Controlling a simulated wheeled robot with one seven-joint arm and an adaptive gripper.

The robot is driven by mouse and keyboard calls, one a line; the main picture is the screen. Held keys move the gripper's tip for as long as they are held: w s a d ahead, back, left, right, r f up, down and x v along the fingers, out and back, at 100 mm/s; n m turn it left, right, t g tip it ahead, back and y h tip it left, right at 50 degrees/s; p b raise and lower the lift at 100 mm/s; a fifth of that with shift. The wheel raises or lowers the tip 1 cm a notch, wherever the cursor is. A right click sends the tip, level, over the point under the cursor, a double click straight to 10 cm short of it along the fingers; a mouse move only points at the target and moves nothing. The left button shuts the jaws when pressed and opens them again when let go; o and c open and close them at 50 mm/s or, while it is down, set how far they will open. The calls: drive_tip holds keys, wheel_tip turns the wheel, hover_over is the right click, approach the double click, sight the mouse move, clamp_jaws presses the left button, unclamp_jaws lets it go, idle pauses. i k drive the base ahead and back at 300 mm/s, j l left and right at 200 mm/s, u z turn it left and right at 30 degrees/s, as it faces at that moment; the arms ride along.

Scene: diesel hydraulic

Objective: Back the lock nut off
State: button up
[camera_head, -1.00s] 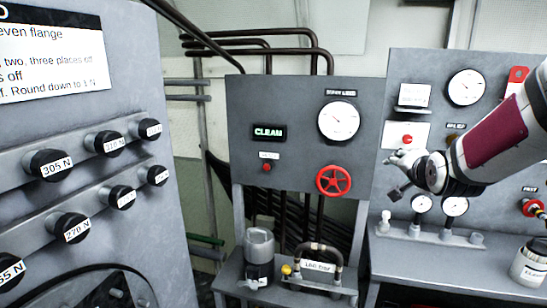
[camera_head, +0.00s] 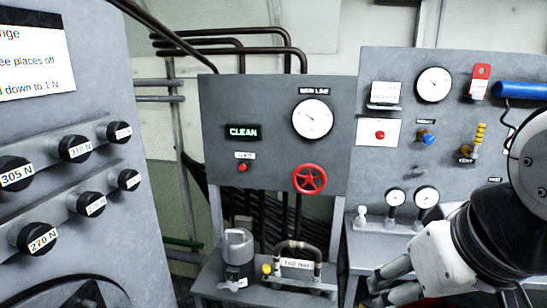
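I cannot make out for certain which part is the lock nut. My gripper (camera_head: 376,290) is at the lower right, in front of the right bench and below two small gauges. It points left and down. Its fingers show at the bottom edge, but their gap is unclear. No part is visibly held. My arm hides the right side of the panel and bench.
The middle panel has a CLEAN sign (camera_head: 243,132), a large gauge (camera_head: 313,119) and a red handwheel (camera_head: 309,179). On its shelf are a grey canister (camera_head: 239,258) and a hose loop (camera_head: 297,262). A cabinet with labelled black knobs (camera_head: 75,148) stands close on the left.

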sight(418, 169)
drive_tip(key=z, duration=0.8)
drive_tip(key=i+l+z, duration=0.1)
drive_tip(key=i+l, duration=0.2)
drive_tip(key=i, duration=0.2)
drive_tip(key=i+l+z, duration=0.15)
drive_tip(key=i, duration=0.35)
drive_tip(key=l, duration=0.1)
